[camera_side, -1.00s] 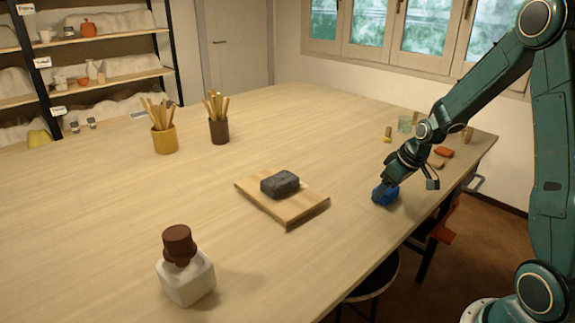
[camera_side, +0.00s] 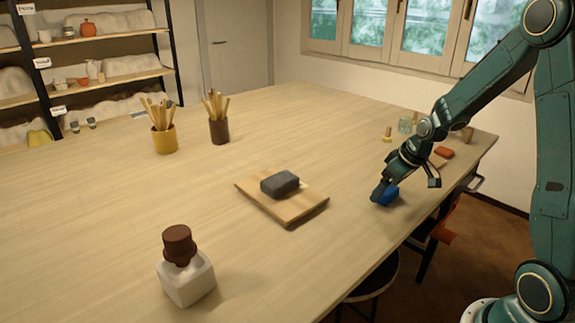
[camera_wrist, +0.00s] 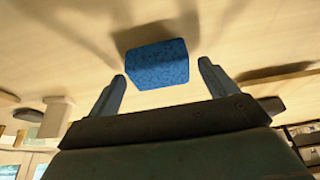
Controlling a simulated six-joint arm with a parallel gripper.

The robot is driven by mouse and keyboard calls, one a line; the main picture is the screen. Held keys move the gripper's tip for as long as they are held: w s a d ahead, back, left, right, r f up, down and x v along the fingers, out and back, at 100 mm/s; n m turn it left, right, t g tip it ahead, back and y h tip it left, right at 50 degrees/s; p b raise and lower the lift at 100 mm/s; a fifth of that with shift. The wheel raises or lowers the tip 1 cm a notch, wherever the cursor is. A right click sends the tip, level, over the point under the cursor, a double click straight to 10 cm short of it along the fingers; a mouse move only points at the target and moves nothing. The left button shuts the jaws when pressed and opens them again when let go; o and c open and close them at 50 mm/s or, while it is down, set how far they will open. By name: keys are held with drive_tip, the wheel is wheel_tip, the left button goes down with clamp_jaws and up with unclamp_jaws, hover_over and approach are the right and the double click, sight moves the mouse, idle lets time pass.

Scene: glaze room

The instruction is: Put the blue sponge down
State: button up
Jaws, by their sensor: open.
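The blue sponge (camera_side: 388,196) rests on the wooden table near its right edge in the side view. In the wrist view the sponge (camera_wrist: 157,64) lies just beyond and between my two fingertips, with gaps on both sides. My gripper (camera_side: 378,192) is low over the table beside the sponge and partly in front of it. In the wrist view my gripper (camera_wrist: 161,84) is open, its fingers apart and empty.
A dark grey block (camera_side: 279,184) lies on a wooden board (camera_side: 290,212) left of my gripper. A white bottle with a brown stopper (camera_side: 187,279) stands at the front. Cups of tools (camera_side: 164,141) stand farther back. The table between board and sponge is bare.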

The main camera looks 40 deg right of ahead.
drive_tip(key=v, duration=1.1)
drive_tip(key=shift+r, duration=0.15)
drive_tip(key=shift+s, duration=0.15)
drive_tip(key=s+a+r, duration=0.3)
drive_tip(key=s+a, duration=0.4)
drive_tip(key=a, duration=0.2)
drive_tip(key=s+a+r+t, duration=0.1)
drive_tip(key=s+a+r, duration=0.3)
drive_tip(key=s+a, duration=0.4)
drive_tip(key=shift+s+a+r, duration=0.2)
drive_tip(key=shift+s+a, duration=0.05)
drive_tip(key=shift+a, duration=0.5)
